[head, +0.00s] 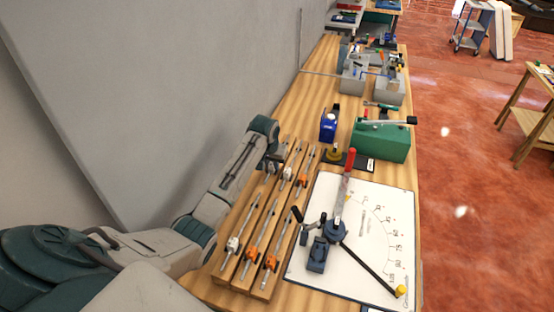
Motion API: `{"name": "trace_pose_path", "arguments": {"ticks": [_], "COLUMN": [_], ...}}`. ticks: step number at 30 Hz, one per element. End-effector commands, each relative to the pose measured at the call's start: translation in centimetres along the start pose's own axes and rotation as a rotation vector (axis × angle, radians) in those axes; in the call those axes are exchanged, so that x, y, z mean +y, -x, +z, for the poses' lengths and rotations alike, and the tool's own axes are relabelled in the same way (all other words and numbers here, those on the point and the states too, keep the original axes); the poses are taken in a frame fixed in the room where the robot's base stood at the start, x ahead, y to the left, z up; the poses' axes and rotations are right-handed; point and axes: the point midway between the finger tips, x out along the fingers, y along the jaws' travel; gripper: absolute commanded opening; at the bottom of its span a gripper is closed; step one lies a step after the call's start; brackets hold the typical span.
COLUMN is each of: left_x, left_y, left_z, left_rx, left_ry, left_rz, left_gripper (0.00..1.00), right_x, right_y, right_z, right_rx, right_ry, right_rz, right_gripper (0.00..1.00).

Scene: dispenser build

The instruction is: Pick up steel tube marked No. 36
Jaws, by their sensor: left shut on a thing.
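Several thin steel tubes lie lengthwise on a slatted wooden rack (227,271), with white or orange tags on them. The number marks are too small to read, so I cannot tell which tube is No. 36. My left arm reaches in from the left along the wall. My left gripper (275,161) is at the far left end of the rack, shut on a steel tube (291,159) with a white tag. The fingertips are small and partly hidden, and I cannot tell whether the tube is clear of the rack. My right gripper is not in view.
A white board with a dial scale (380,200) carries a bending tool with a red-handled lever (347,174) right of the rack. Beyond stand a green machine (382,141), a blue device (328,125) and grey blocks (389,92). The grey wall closes the left side.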

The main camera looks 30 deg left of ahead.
Motion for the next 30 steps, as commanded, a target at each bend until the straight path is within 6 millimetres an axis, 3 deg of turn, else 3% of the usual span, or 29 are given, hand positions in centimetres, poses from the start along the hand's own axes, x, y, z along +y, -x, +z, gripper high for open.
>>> {"name": "trace_pose_path", "arguments": {"ticks": [14,30], "left_x": [0.0,0.0], "left_y": [2.4,4.8], "left_z": [-0.7,-1.5], "left_rx": [0.001,0.001], "left_ry": [0.0,0.0], "left_rz": [0.0,0.0], "left_gripper": [0.0,0.0], "right_x": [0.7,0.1], "right_y": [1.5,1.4], "right_z": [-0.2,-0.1], "right_rx": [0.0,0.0], "right_ry": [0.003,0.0], "right_rz": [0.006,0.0], "right_gripper": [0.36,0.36]}}
